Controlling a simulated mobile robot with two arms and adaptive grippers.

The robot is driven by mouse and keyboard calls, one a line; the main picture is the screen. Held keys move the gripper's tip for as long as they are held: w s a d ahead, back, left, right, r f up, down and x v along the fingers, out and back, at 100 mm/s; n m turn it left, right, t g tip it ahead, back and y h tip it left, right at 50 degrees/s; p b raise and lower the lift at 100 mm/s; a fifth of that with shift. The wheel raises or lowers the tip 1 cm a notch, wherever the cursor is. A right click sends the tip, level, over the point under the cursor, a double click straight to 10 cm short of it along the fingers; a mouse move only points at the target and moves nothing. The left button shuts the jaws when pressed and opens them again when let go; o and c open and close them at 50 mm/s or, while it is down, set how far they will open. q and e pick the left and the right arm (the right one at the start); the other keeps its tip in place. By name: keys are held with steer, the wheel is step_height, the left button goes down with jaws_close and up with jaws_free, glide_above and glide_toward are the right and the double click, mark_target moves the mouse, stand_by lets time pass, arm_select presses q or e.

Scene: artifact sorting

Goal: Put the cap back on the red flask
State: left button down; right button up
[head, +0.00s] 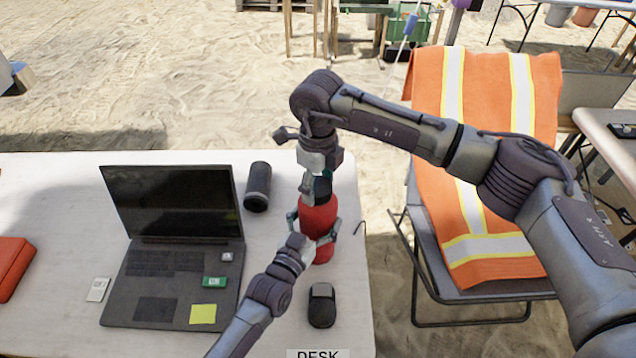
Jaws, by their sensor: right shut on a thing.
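The red flask (318,219) stands upright on the desk, right of the laptop, with a dark upper part. My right gripper (318,178) comes down from above and is shut on a small dark piece, apparently the cap (323,186), right at the flask's top. Whether the cap touches or sits on the flask's mouth is hidden by the fingers. My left gripper (314,230) reaches in from the lower front, with its fingers on both sides of the red body. I cannot see whether they press on it.
The white desk (262,326) holds an open laptop (178,262), a black cylinder (257,187) and a black mouse (322,305). A red case (12,264) is at the left edge. A chair with an orange vest (487,110) stands beyond the desk's right edge.

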steer(key=o, duration=1.4)
steer(key=shift+c, duration=0.2)
step_height(320, 180, up, 12)
arm_select(q)
jaws_free()
steer(key=v, duration=1.2)
